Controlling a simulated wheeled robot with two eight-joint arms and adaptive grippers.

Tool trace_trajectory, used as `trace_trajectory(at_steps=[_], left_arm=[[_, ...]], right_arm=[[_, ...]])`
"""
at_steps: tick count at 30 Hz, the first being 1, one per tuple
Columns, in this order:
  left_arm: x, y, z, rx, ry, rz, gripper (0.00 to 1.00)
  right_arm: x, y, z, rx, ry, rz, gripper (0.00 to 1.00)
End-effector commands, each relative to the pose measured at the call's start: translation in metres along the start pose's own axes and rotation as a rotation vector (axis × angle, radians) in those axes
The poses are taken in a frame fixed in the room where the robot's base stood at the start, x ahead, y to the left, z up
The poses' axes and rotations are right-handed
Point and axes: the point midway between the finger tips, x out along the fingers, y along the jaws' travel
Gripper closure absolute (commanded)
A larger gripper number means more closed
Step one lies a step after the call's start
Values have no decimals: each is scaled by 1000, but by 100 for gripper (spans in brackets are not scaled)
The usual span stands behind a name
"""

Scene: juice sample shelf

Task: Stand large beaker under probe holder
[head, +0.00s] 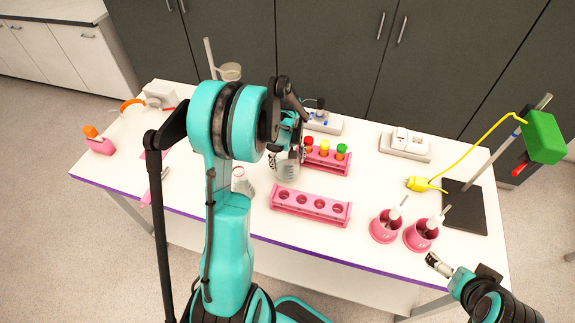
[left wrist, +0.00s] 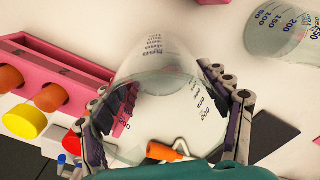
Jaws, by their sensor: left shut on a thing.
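My left gripper (head: 288,148) is shut on a large clear glass beaker (head: 288,170). In the left wrist view the beaker (left wrist: 155,85) has dark volume marks and sits between the two fingers (left wrist: 165,110). Its lower edge is hard to make out in the head view, so I cannot tell whether it touches the table. A stand at the right has a black base (head: 464,210), a slanted rod and a green box (head: 543,138); a red-tipped part (head: 519,169), perhaps the probe holder, juts out below the box. My right gripper (head: 438,263) is near the front right; its fingers are unclear.
Pink racks, one empty (head: 310,207) and one with coloured-cap tubes (head: 326,157), lie close to the beaker. Two pink pots (head: 386,227) stand before the black base. A yellow cable ends at a yellow plug (head: 418,184). Another graduated glass vessel (left wrist: 285,28) stands beside the held beaker.

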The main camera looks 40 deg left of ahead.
Motion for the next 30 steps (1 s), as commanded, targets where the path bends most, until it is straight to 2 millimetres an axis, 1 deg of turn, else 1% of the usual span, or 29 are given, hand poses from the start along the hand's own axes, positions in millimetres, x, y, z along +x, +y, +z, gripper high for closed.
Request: trace_trajectory(at_steps=[1, 3, 10, 14, 15, 16, 26, 29, 30], left_arm=[[10, 0, 0, 0, 0, 0, 82], [16, 0, 0, 0, 0, 0, 82], [16, 0, 0, 0, 0, 0, 82], [20, 0, 0, 0, 0, 0, 82], [20, 0, 0, 0, 0, 0, 22], [19, 0, 0, 0, 0, 0, 16], [18, 0, 0, 0, 0, 0, 16], [11, 0, 0, 0, 0, 0, 16], [6, 0, 0, 0, 0, 0, 16]], right_arm=[[3, 0, 2, 0, 0, 0, 0], [4, 0, 3, 0, 0, 0, 0], [3, 0, 2, 0, 0, 0, 0], [6, 0, 4, 0, 0, 0, 0], [6, 0, 5, 0, 0, 0, 0], [6, 0, 4, 0, 0, 0, 0], [4, 0, 3, 0, 0, 0, 0], [1, 0, 1, 0, 0, 0, 0], [0, 0, 0, 0, 0, 0, 0]])
